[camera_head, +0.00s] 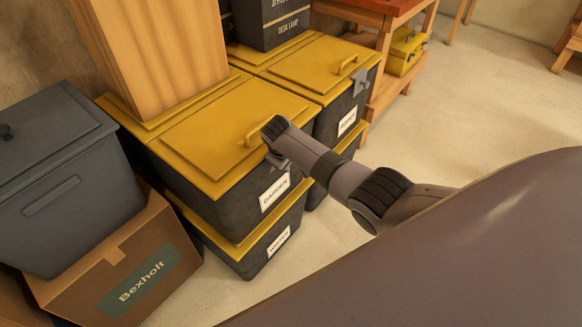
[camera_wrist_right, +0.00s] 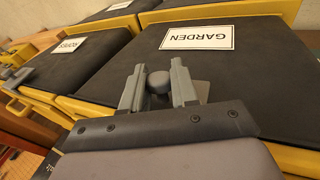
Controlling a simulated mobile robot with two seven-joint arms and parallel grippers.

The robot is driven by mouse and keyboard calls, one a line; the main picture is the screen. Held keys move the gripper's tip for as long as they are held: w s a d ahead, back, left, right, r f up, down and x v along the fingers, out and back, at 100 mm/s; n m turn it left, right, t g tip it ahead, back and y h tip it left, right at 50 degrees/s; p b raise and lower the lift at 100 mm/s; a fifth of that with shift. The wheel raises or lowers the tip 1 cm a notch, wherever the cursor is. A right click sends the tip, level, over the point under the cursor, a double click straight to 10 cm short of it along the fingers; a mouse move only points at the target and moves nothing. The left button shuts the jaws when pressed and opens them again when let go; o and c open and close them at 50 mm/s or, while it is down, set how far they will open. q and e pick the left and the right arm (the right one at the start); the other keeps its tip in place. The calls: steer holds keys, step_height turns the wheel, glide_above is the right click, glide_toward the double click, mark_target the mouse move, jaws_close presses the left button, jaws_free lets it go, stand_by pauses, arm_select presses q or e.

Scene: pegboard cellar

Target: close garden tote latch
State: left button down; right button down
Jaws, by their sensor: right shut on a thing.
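The garden tote (camera_head: 225,195) is a dark box with a yellow lid (camera_head: 225,120) that lies flat on it, and a white GARDEN label on its front. In the right wrist view the tote's dark front (camera_wrist_right: 250,75) shows with the label upside down. The grey latch (camera_wrist_right: 158,82) has a rounded knob between the fingers of my right gripper (camera_wrist_right: 157,90), which is shut on it. In the head view my right gripper (camera_head: 274,155) is at the front edge of the lid, and my wrist hides most of the latch. My left gripper is in neither view.
A grey bin (camera_head: 65,190) rests on a cardboard box (camera_head: 120,265) at left. Floor in front is clear.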

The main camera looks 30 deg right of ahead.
steer(key=shift+w+a+r+g+h+b, duration=0.15)
steer(key=shift+w+g+h+b, duration=0.2)
steer(key=shift+g+b, duration=0.5)
steer(key=shift+b, duration=0.6)
steer(key=shift+w+r+g+b, duration=0.1)
steer(key=shift+r+g+b, duration=0.05)
steer(key=shift+g+b, duration=0.2)
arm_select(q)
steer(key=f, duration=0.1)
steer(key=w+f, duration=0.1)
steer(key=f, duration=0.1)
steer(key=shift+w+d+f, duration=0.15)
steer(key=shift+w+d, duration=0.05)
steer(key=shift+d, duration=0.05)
arm_select(e)
steer(key=shift+h, duration=0.25)
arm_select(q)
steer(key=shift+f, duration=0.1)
arm_select(e)
steer(key=shift+r+n, duration=0.1)
steer(key=shift+n, duration=0.2)
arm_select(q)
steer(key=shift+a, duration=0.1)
arm_select(e)
steer(key=c, duration=0.9)
jaws_free()
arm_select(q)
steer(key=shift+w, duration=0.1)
